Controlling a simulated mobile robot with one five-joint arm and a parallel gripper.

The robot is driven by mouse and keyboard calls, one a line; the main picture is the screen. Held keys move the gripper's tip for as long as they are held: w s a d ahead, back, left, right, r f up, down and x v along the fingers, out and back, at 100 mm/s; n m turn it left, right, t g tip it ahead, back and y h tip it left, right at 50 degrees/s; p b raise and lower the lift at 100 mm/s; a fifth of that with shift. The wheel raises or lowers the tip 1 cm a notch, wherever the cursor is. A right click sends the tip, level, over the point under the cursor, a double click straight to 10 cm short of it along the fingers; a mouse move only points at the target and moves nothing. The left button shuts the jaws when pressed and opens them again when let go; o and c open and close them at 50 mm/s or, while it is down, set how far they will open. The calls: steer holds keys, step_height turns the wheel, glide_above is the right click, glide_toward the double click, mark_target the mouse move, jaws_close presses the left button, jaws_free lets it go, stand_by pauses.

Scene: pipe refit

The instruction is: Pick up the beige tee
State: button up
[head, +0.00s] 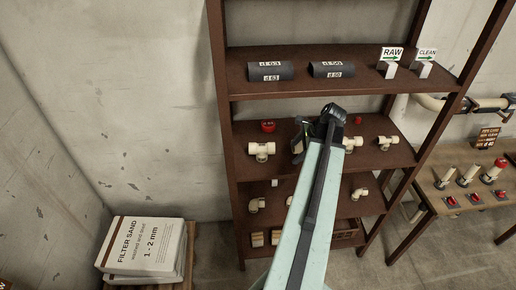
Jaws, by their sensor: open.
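Several beige tee-shaped fittings are on the middle shelf of the brown rack. One beige tee (262,151) sits at the left of that shelf. A second beige fitting (350,143) is just right of my arm and partly hidden by it. A third, smaller one (388,140) sits further right. My gripper (298,141) is dark, open and in front of the middle shelf, between the left tee and the second fitting. I see nothing held in it. My arm hides part of the shelf.
Lower shelves hold smaller beige elbows (257,204). Filter sand bags (146,244) lie at left. A table (440,207) with valves stands at right.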

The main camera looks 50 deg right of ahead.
glide_toward(266, 146)
steer(key=x, duration=0.5)
steer(key=shift+s+d+f, duration=0.15)
steer(key=shift+s+d, duration=0.05)
steer(key=shift+s, duration=0.1)
steer(key=b+x, duration=0.4)
steer(key=x, duration=0.1)
steer(key=shift+w+a+f+b, duration=0.15)
steer(key=shift+w+f+b, duration=0.1)
steer(key=shift+w+b, duration=0.15)
steer(key=shift+r, duration=0.2)
jaws_close()
